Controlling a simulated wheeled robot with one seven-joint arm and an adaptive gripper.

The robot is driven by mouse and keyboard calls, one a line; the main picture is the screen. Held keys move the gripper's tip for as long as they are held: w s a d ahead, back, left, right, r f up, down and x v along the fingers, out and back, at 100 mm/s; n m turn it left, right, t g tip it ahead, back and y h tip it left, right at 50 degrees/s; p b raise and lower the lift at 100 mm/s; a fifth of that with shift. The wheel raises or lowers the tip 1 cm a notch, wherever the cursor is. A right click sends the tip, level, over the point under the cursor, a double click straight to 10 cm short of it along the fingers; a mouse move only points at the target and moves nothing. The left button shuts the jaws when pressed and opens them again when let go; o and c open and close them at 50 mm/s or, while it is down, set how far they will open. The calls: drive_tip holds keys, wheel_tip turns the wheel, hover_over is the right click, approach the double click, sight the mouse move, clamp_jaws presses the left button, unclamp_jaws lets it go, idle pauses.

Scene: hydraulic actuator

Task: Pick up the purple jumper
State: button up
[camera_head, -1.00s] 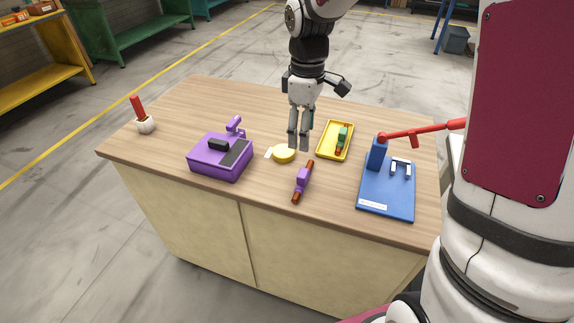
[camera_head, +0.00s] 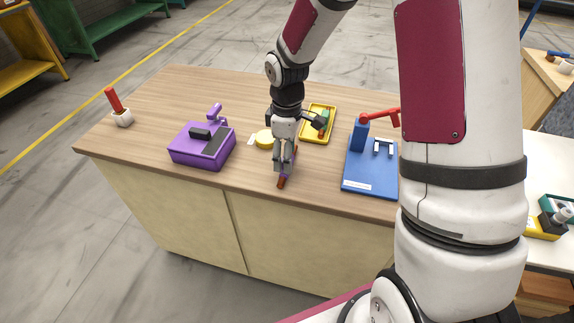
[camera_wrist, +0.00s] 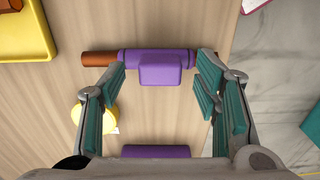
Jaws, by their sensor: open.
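The purple jumper is a purple bar with a raised block in its middle and copper-brown ends. It lies across the upper middle of the wrist view (camera_wrist: 156,62), on the wooden table. In the head view my gripper hides most of it, and one copper-brown end (camera_head: 281,183) shows. My gripper (camera_head: 284,168) points down right above the jumper. In the wrist view its fingers (camera_wrist: 160,80) are apart and empty, one towards each end of the jumper. The right finger partly covers the right copper end. I cannot tell whether they touch it.
The purple fixture (camera_head: 202,146) and a yellow disc (camera_head: 264,139) are left of my gripper. The yellow tray (camera_head: 305,126) with a green and red part is behind it. The blue fixture (camera_head: 371,178) with a red lever is right. A red-handled tool (camera_head: 123,118) stands far left. The table's front edge is close.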

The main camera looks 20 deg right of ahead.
drive_tip(key=shift+f, duration=0.75)
drive_tip(key=c, duration=1.2)
drive_tip(key=shift+c, duration=0.2)
